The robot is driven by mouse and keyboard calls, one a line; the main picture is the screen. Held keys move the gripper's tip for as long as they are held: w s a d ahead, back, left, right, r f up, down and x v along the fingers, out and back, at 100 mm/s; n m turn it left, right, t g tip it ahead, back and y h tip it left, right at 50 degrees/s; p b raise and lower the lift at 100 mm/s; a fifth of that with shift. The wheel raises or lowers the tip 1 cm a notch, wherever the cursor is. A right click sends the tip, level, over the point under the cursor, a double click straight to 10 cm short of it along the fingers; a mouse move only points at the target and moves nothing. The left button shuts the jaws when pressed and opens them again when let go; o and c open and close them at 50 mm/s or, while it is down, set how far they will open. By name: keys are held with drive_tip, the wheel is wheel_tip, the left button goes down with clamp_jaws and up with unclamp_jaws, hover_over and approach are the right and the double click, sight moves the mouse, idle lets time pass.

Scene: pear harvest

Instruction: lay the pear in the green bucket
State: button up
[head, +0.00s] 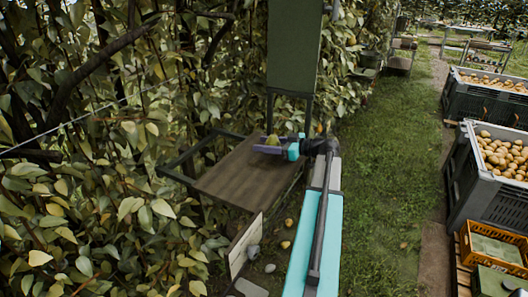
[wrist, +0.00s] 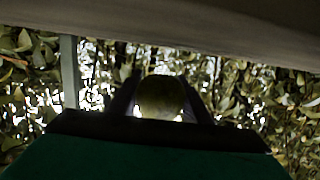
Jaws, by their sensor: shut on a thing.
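A yellow-green pear (head: 272,140) sits between the purple fingers of my gripper (head: 268,148) in the head view. My gripper is shut on it, at the far edge of a brown board (head: 235,182); I cannot tell whether the pear touches the board. In the wrist view the pear (wrist: 162,97) shows dim and rounded between the two dark fingers of my gripper (wrist: 161,100). I cannot make out a green bucket for certain in either view.
A dark green upright box (head: 293,45) stands on legs behind the board. Dense foliage (head: 80,150) closes the left side. Grey bins of fruit (head: 488,185) and an orange crate (head: 470,262) stand at the right. The grass strip (head: 385,190) between is mostly clear.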

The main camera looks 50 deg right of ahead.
sight(265, 156)
drive_tip(key=shift+f+p, duration=0.55)
drive_tip(key=shift+f, duration=1.05)
drive_tip(key=shift+f, duration=0.15)
drive_tip(key=o, duration=1.1)
drive_tip(key=shift+o, duration=0.2)
drive_tip(key=shift+r, duration=0.25)
drive_tip(key=b+v, duration=0.5)
drive_tip(key=v, duration=0.6)
drive_tip(key=shift+s+d+f, duration=0.1)
drive_tip(key=shift+f, duration=0.05)
drive_tip(key=shift+s+d, duration=0.1)
drive_tip(key=shift+s, duration=0.3)
